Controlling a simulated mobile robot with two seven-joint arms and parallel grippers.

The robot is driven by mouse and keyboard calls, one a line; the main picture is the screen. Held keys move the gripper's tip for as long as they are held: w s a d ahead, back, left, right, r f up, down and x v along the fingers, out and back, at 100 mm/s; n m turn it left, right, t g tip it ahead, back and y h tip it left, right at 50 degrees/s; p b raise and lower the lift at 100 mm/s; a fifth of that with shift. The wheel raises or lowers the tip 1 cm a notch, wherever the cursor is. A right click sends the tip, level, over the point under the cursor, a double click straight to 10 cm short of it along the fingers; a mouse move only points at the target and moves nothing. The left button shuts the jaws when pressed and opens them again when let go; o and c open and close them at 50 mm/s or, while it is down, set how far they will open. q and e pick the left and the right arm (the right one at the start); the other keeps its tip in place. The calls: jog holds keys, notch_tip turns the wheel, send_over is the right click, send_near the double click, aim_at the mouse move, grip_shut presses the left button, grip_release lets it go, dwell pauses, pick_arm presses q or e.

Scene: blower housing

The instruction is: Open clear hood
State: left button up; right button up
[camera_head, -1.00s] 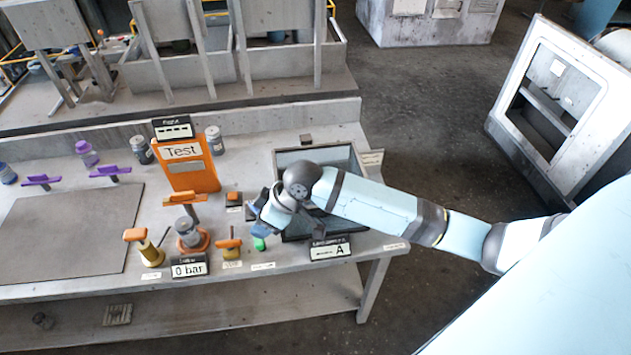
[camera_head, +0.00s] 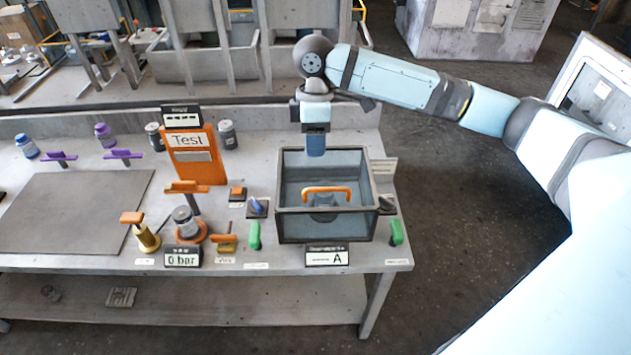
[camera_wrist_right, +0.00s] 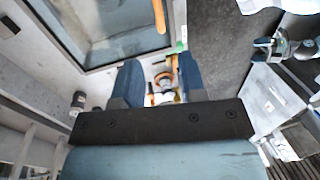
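The clear hood (camera_head: 283,180) is a see-through box with a dark frame and an orange handle (camera_head: 327,190), at the table's right end. It looks shut, and a grey round part shows dimly inside. My right gripper (camera_head: 316,152) points down at the hood's back edge, behind the handle; I cannot tell whether it touches. In the wrist view my right gripper (camera_wrist_right: 158,82) has two blue fingers apart with nothing held between them. The hood's pane (camera_wrist_right: 105,25) and handle (camera_wrist_right: 159,14) show there too. My left gripper is not clearly identifiable; a gripper-like part shows at the wrist view's right edge.
Green clips (camera_head: 254,236) and (camera_head: 396,232) flank the hood. Label A (camera_head: 327,256) stands in front. An orange Test panel (camera_head: 192,158), valves and a pressure sign (camera_head: 183,257) are left of it. The grey mat (camera_head: 75,215) is bare.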

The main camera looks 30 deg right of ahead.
jog(key=f, duration=0.3)
jog(key=s+f, duration=0.1)
jog(key=f, duration=0.2)
jog(key=a+f, duration=0.1)
jog(key=f, duration=0.3)
jog(key=shift+s, duration=0.4)
grip_shut()
